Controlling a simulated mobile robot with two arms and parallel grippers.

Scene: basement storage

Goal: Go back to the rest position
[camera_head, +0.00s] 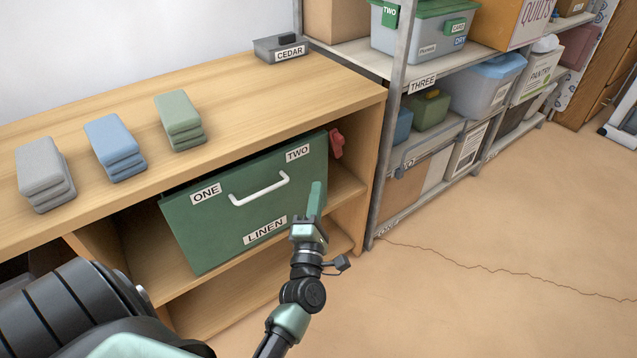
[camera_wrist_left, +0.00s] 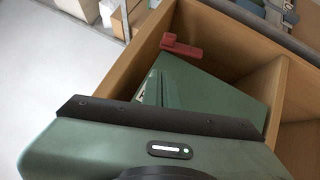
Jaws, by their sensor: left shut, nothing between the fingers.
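My left gripper (camera_head: 314,200) is shut with nothing between its fingers. In the head view it shows in front of the right end of the green LINEN box (camera_head: 215,235), below and right of the box's white handle (camera_head: 260,190). I cannot tell whether it touches the box. The box sits in the wooden cabinet's (camera_head: 356,150) opening and looks slightly tilted. The green box also shows in the left wrist view (camera_wrist_left: 200,95), beyond the green gripper body that fills the lower part. My right gripper is not in view.
Grey (camera_head: 45,172), blue (camera_head: 114,145) and green (camera_head: 178,120) folded cloth stacks lie on the cabinet top near a CEDAR box (camera_head: 280,50). A red piece (camera_head: 336,143) sticks out beside the LINEN box. A loaded metal rack (camera_head: 388,130) stands right. The floor (camera_head: 490,240) at right is clear.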

